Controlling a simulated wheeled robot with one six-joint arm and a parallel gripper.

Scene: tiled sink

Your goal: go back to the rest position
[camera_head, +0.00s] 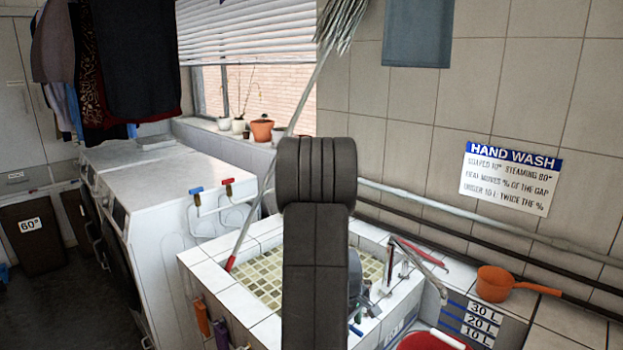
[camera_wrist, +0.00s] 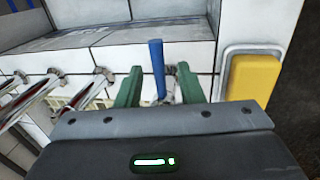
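My gripper (camera_wrist: 160,67) shows in the wrist view with two green fingers apart. A blue handle (camera_wrist: 157,65) stands upright between them, with a visible gap on each side. The handle rises from a metal fitting near the white tiles. In the head view my dark arm stands in front of the tiled sink (camera_head: 230,292) and hides much of it. My gripper is mostly hidden there, low behind the arm at the sink's right part.
Metal taps (camera_head: 390,262) rise at the sink's right side. An orange dipper (camera_head: 494,284) lies on the right ledge above a red bucket (camera_head: 432,341). White washing machines (camera_head: 165,190) stand left. A yellow block (camera_wrist: 253,85) hangs on the tiles right of my gripper.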

